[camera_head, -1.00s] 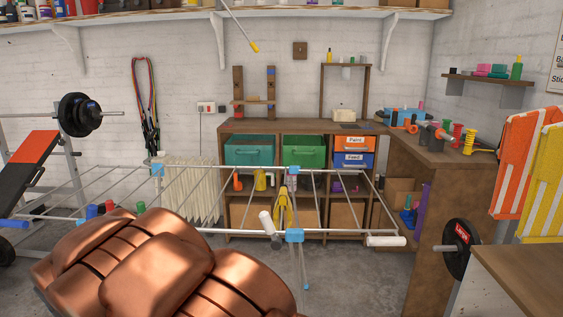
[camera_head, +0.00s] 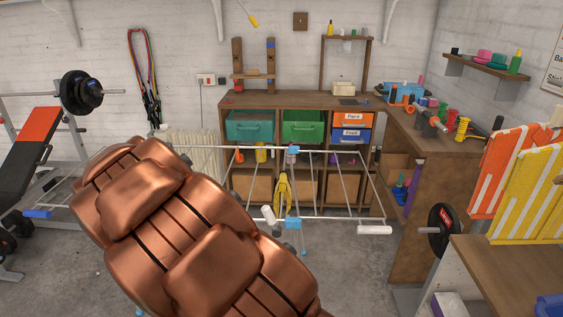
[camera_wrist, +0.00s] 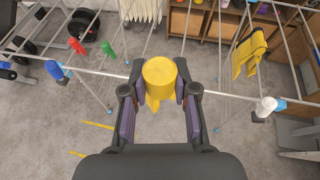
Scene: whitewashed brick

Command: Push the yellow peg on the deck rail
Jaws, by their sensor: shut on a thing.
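The yellow peg (camera_wrist: 159,76) is between the fingers of my gripper (camera_wrist: 158,88) in the wrist view. The gripper is shut on it. The front rail (camera_wrist: 232,95) of the drying rack runs behind the peg in that view; I cannot tell whether the peg touches it. The rack's rail also shows in the head view (camera_head: 330,219). My copper-coloured arm hides the rack's left part and the gripper there.
Left of the peg, the wrist view shows a blue peg (camera_wrist: 55,70), a red peg (camera_wrist: 76,46) and a green peg (camera_wrist: 81,24). A yellow cloth-like thing (camera_wrist: 248,54) hangs on the right. A barbell rack and bench (camera_head: 35,140) stand left, a workbench (camera_head: 300,102) behind.

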